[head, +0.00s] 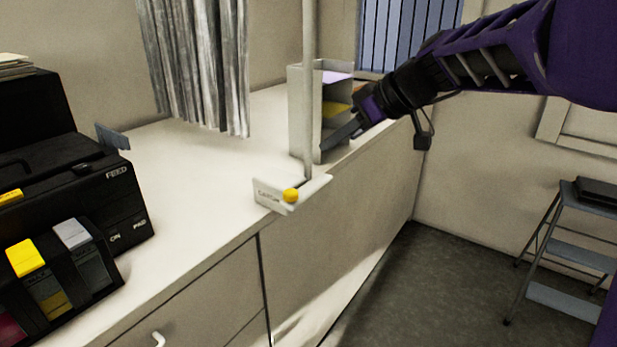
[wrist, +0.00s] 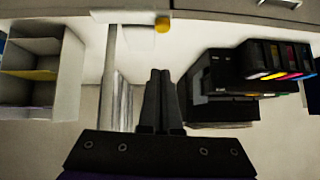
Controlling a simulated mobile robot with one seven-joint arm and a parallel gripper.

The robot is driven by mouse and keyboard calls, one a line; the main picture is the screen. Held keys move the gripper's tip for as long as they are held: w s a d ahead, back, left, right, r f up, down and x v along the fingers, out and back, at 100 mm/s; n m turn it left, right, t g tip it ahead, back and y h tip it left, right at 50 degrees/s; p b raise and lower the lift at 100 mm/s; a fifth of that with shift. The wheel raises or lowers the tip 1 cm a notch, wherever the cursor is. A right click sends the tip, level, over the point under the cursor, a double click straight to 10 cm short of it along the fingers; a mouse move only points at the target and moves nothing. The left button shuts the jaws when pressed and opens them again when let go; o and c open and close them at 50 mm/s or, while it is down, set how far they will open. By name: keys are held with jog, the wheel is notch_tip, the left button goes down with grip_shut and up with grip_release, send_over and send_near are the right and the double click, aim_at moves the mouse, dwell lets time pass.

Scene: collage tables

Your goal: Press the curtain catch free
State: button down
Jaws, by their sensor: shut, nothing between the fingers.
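The catch is a yellow round button (head: 291,195) on a small white labelled bracket (head: 268,196) at the counter's front edge, at the foot of a thin upright pole (head: 308,90). The button also shows at the top middle of the wrist view (wrist: 162,25), beyond the fingertips. A grey curtain (head: 198,65) hangs over the back of the counter, left of the pole. My gripper (head: 326,147) is shut and empty, right of the pole and apart from the button. Its two dark fingers sit together in the wrist view (wrist: 160,73).
A black printer (head: 70,170) with coloured cartridges stands on the counter (head: 190,170) at left. An open organizer (head: 303,110) with coloured shelves stands behind my gripper. A step stool (head: 560,250) is on the floor at right. The counter between printer and pole is clear.

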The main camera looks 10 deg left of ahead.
jog(key=x, duration=1)
jog(key=shift+a+f+p, duration=0.1)
jog(key=shift+f+p, duration=0.05)
jog(key=shift+p, duration=0.15)
notch_tip(320, 180, down, 4)
jog(key=shift+r, duration=0.15)
